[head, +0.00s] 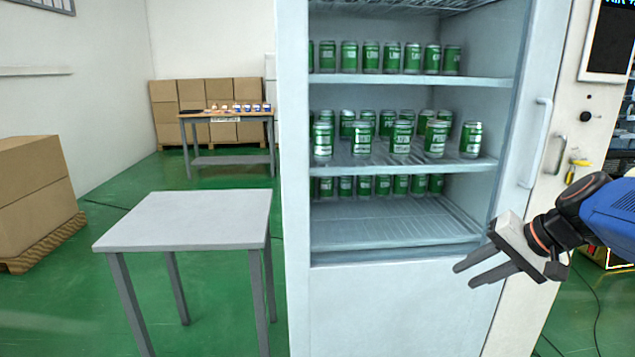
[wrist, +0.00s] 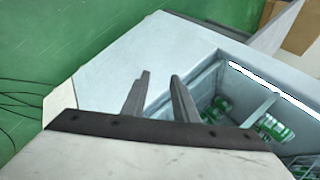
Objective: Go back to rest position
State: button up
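My gripper (head: 475,274) is at the right of the head view, in front of the lower right part of the white fridge (head: 400,315). Its two fingers point left and are apart, with nothing between them. In the wrist view the fingers (wrist: 158,90) are also parted and empty, with the fridge's pale front beyond them. My blue and black arm reaches in from the right edge of the head view.
Green cans (head: 400,137) stand on the fridge's shelves; the lowest shelf (head: 390,225) is largely bare. A small grey table (head: 190,218) stands left, its top empty. Cardboard boxes (head: 30,185) sit at far left. A wooden table (head: 225,115) with small items stands behind.

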jog(key=s+a+f+n+h, duration=0.1)
jog(key=s+f+n+h, duration=0.1)
jog(key=s, duration=0.5)
jog(key=s+a+f+n+g+h, duration=0.1)
jog(key=s+a+f+n+h, duration=0.1)
jog(key=s+f+n, duration=0.2)
jog(key=s+f, duration=0.2)
jog(key=s, duration=0.2)
jog(key=shift+s+a+f+h, duration=0.2)
jog(key=shift+s+h, duration=0.05)
jog(key=shift+h, duration=0.15)
jog(key=shift+o, duration=0.3)
